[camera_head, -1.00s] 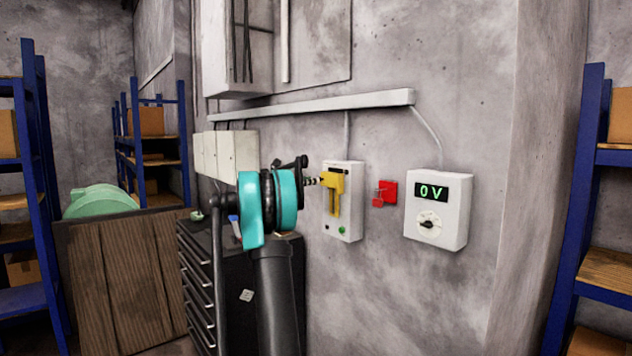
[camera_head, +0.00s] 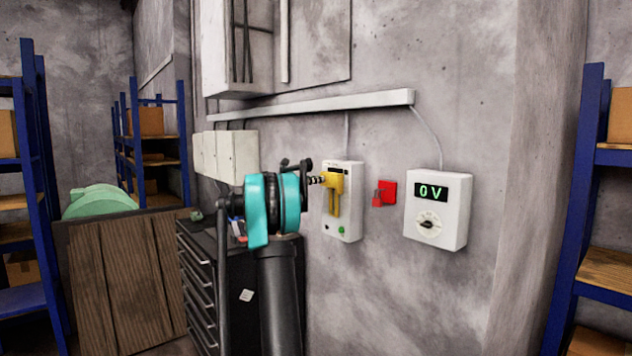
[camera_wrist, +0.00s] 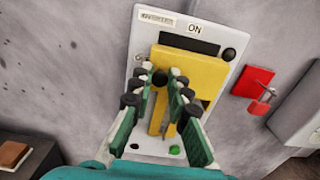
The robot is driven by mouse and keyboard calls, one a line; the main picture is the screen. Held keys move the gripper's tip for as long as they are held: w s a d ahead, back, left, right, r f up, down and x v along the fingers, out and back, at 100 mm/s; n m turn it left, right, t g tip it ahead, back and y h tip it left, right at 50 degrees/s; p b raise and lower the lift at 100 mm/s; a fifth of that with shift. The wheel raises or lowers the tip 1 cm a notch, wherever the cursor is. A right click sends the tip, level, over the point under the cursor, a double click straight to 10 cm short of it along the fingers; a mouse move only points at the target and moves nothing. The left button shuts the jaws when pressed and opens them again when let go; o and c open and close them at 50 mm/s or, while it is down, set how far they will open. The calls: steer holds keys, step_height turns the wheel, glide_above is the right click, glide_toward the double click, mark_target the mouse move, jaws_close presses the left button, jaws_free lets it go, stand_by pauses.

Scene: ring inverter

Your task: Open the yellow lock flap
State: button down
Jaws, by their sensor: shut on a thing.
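The yellow lock flap (camera_head: 335,204) is on a white control box (camera_head: 352,227) on the wall. In the wrist view the flap (camera_wrist: 199,82) covers the middle of the box, below the "ON" label. My gripper (camera_head: 319,180) is at the upper left part of the flap. In the wrist view my gripper (camera_wrist: 171,79) has its fingertips close together in front of the flap, shut on part of it. The gripped part is mostly hidden between the fingertips.
A red padlock (camera_head: 384,194) hangs to the right of the box. Further right is a white box with a green "0 V" display (camera_head: 431,191) and a dial. A black drawer cabinet (camera_head: 199,285) stands below left. Blue shelves (camera_head: 565,210) stand at the right.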

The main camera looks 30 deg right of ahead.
stand_by(0.4)
steer(key=s+n+t+y, duration=1.6)
steer(key=n+y, duration=0.3)
steer(key=y, duration=0.2)
steer(key=shift+s+d+n+y, duration=0.15)
steer(key=shift+s+n+y, duration=0.15)
steer(key=shift+s+y, duration=0.1)
steer(key=c, duration=1.5)
jaws_free()
steer(key=shift+o, duration=0.2)
